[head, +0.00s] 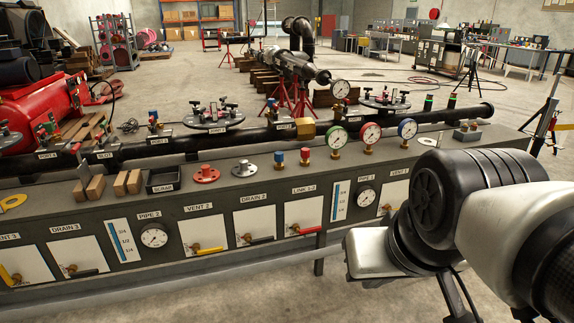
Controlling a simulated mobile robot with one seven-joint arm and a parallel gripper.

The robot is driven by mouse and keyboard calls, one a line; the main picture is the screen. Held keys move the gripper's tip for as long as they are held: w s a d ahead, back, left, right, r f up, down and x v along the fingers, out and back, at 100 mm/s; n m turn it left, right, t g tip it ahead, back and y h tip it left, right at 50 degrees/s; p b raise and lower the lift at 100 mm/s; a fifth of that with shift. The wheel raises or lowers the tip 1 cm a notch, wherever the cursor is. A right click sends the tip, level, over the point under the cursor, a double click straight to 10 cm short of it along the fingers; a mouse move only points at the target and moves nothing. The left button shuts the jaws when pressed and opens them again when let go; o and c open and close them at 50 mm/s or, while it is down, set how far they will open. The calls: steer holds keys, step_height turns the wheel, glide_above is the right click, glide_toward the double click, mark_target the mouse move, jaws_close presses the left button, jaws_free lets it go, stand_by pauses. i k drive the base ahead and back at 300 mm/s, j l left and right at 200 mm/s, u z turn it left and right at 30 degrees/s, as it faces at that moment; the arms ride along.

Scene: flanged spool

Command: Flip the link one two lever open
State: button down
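The link one two lever (308,231) has a red handle and sits low on a white panel (304,213) under the label LINK 1-2 (304,190), on the front of the grey bench. The handle points to the right and lies roughly level. My arm (440,215) reaches in from the right edge, and its visible links are to the right of the lever, apart from it in the picture. My gripper's fingers do not show, so I cannot tell their state.
Similar levers sit nearby: Drain 2 (261,239) and Vent 2 (207,250) to the left. The Pipe 1 gauge (365,196) is to the right. Bare floor (255,296) lies in front.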

mark_target(296, 228)
steer(key=i+j+z, duration=0.1)
steer(key=i, duration=0.4)
steer(key=i+j+z, duration=0.1)
steer(key=i+j, duration=0.3)
